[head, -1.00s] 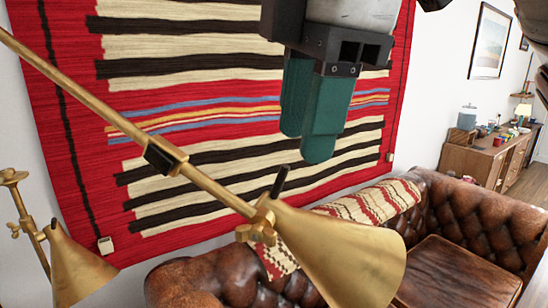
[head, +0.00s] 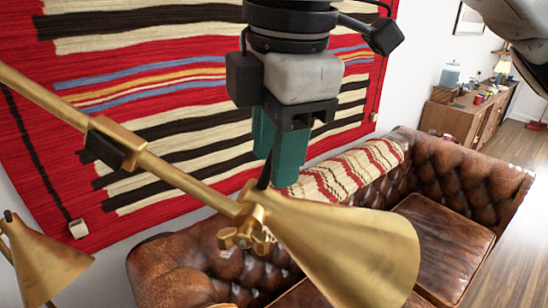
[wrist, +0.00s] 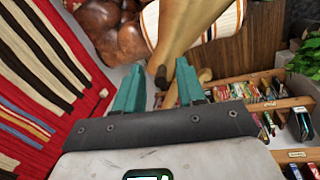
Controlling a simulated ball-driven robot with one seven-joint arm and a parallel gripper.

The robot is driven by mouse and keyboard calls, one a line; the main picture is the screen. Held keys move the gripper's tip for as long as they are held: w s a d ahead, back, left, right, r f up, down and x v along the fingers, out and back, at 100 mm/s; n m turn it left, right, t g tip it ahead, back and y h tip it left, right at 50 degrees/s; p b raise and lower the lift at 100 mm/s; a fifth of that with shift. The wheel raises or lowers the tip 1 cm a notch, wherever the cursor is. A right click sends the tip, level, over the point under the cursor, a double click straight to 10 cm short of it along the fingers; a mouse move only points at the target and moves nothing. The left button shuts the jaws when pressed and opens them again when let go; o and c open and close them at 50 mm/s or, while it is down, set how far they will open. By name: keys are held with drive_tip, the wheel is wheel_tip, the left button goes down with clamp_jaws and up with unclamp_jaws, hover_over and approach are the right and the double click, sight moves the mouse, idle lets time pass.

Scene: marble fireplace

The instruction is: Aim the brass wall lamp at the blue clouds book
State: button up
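The brass wall lamp has a long arm (head: 165,170) and a cone shade (head: 345,245) opening toward the lower right in the head view. A thin black handle (head: 265,174) stands up from the shade's narrow end. My gripper (head: 280,168) points down with teal fingers beside the handle's top. In the wrist view my gripper (wrist: 159,72) is open, and the handle's dark tip (wrist: 161,77) shows between its fingers; contact cannot be told. The brass shade (wrist: 185,30) lies beyond. I cannot pick out the blue clouds book.
A second brass lamp (head: 45,258) is at the lower left. A striped rug (head: 150,120) hangs on the wall above a brown leather sofa (head: 445,235). A wooden sideboard (head: 455,118) stands farther back. Shelves (wrist: 275,104) with several small books show in the wrist view.

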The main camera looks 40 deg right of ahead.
drive_tip(key=shift+w+f, duration=0.15)
drive_tip(key=shift+f, duration=0.95)
drive_tip(key=shift+c, duration=0.5)
clamp_jaws()
